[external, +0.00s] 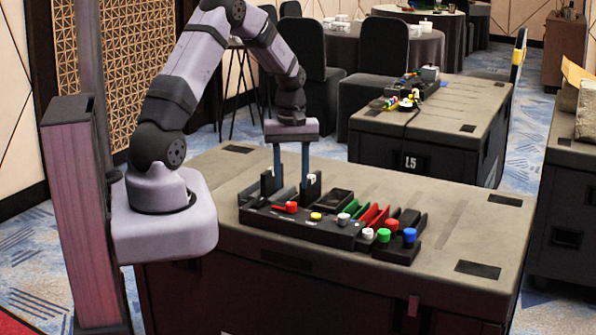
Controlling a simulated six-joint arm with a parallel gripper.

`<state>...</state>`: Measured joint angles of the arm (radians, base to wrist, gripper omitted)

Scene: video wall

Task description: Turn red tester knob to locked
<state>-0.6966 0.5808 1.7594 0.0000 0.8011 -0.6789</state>
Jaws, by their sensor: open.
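My gripper (290,187) points down with its two fingers wide apart and nothing visible between them. Its fingertips are at the back left of a black tester panel (296,229) on the case top. A red knob (291,207) sits at the panel's left part, just in front of the space between the fingers and apparently not held. Its turn position is too small to read. A second red round piece (392,224) stands at the right, among white, green and blue ones. I cannot tell from this view how high the fingertips are above the panel.
A yellow button (315,216) and a grey knob (343,219) sit right of the left red knob. Green and red dividers (368,214) and black bins stand behind the right part. The case top (450,225) is clear at the right. Another case (440,120) stands behind.

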